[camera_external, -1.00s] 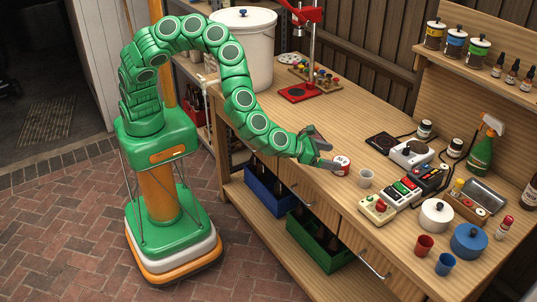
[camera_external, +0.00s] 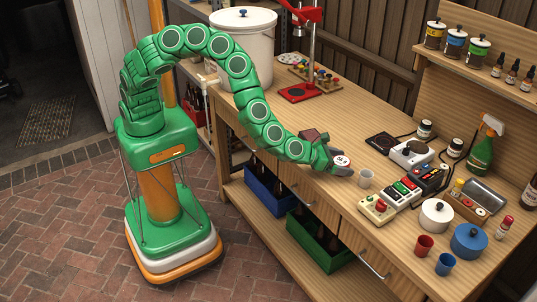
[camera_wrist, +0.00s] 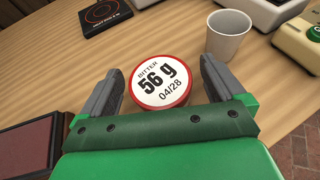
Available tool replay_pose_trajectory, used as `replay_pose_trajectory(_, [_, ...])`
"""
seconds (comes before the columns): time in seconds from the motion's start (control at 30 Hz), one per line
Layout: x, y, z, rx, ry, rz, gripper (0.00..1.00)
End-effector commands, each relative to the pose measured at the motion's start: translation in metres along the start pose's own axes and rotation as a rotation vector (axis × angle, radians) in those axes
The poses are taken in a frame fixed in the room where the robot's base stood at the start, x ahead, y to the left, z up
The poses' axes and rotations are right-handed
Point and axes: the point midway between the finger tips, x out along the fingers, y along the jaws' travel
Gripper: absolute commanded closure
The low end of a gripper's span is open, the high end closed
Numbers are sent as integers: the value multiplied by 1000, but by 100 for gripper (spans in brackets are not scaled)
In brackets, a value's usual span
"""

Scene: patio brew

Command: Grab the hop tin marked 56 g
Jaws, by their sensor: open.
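The hop tin (camera_wrist: 160,82) has a white lid with a red rim, and its label reads "BITTER 56 g 04/28" in the wrist view. It stands on the wooden bench, and in the external view its lid (camera_external: 342,160) shows beside my gripper. My gripper (camera_wrist: 160,88) is open, with one grey finger on each side of the tin. I cannot tell whether either finger touches it. In the external view my gripper (camera_external: 337,160) is low over the bench's front part, and its body hides the tin's lower side.
A white cup (camera_wrist: 228,34) stands just beyond the tin to the right. A keypad device (camera_external: 377,208) sits near the bench's front edge.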

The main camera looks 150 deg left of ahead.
Motion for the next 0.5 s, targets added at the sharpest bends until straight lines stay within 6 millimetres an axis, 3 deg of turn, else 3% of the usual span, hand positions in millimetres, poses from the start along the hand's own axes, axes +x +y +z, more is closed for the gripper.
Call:
replay_pose_trajectory(0.2, [16,0,1,2,-3,1,4])
replay_pose_trajectory(0.5, [21,0,0,0,0,0,4])
